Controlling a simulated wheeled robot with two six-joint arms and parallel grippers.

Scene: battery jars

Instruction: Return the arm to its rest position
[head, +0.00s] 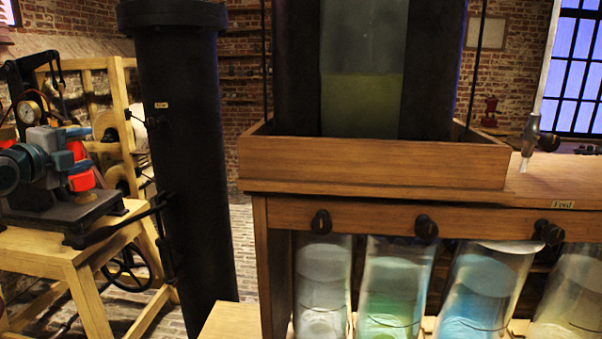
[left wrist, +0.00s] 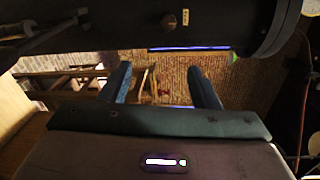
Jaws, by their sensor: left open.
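My left gripper (head: 88,149) shows at the left of the head view, with teal fingers pointing right. It is in front of a red and dark machine on a wooden stand, apart from the black column to its right. In the left wrist view, the two fingers of my left gripper (left wrist: 162,80) stand apart with nothing between them. Beyond them are brickwork and wooden framing. My right gripper is in neither view.
A tall black column (head: 185,150) stands right of my left gripper; a dark lever sticks out from it. A wooden bench (head: 375,165) carries a large tank. Several glass jars (head: 395,285) stand below. The wooden stand (head: 60,255) is at left.

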